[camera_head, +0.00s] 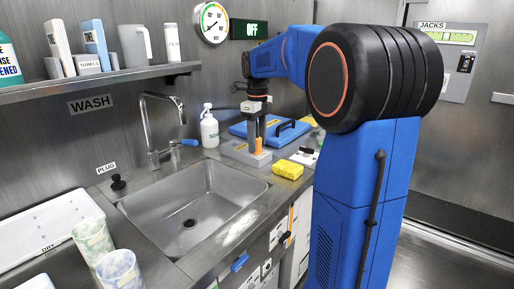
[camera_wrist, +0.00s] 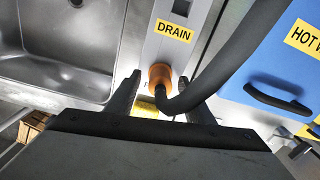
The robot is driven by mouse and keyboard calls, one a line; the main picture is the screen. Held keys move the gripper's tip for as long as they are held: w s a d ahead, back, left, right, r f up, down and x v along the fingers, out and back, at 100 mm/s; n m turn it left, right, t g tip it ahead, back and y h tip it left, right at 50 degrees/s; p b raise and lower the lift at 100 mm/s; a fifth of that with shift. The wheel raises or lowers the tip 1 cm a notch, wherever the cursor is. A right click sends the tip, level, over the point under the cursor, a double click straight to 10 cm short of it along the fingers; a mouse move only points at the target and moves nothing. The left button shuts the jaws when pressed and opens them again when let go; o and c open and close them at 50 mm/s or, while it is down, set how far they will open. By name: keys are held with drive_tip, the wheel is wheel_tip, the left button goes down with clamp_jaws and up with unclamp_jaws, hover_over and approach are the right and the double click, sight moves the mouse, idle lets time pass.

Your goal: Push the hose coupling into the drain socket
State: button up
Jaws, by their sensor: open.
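The orange hose coupling (camera_head: 258,144) stands upright at the grey drain block (camera_head: 237,150) on the counter right of the sink. In the wrist view the orange coupling (camera_wrist: 157,74) is at the end of the block below the yellow DRAIN label (camera_wrist: 173,31). A thick dark hose (camera_wrist: 215,78) bends from it to the upper right. I cannot tell how deep the coupling sits, and the socket mouth is hidden. My gripper (camera_wrist: 159,82) is open, its two dark fingers on either side of the coupling and hose end. In the head view my gripper (camera_head: 257,128) is above the block.
The sink (camera_head: 195,205) with its tap (camera_head: 160,130) lies left. A white soap bottle (camera_head: 209,128) stands behind the block. A blue case (camera_head: 270,126) with a dark handle is behind right. A yellow sponge (camera_head: 288,169) lies at the front right, near the counter edge.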

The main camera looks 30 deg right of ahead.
drive_tip(key=c, duration=1.2)
